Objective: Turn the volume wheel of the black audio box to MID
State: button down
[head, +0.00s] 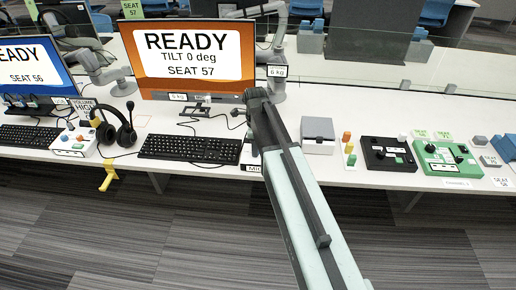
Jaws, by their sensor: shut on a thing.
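A black box (250,158) with a pale top edge shows just left of my arm, right of the seat 57 keyboard. Most of it is hidden behind my arm, and I cannot see a volume wheel on it. My arm reaches up from the bottom over the table's edge to this spot. My gripper's jaws are hidden behind the arm, so what they touch cannot be seen.
A white box (70,143) with a "VOLUME HIGH" sign and a black headset (117,128) stand left. The seat 57 monitor (190,55) reads READY. A grey case (318,136), a black button box (388,154) and a green box (447,158) stand right.

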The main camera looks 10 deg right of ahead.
jog(key=shift+s+d, duration=0.15)
jog(key=shift+s, duration=0.05)
jog(key=c, duration=1.1)
grip_release()
jog(key=shift+s+r, duration=0.1)
notch_tip(320, 180, up, 8)
jog(key=p, duration=0.8)
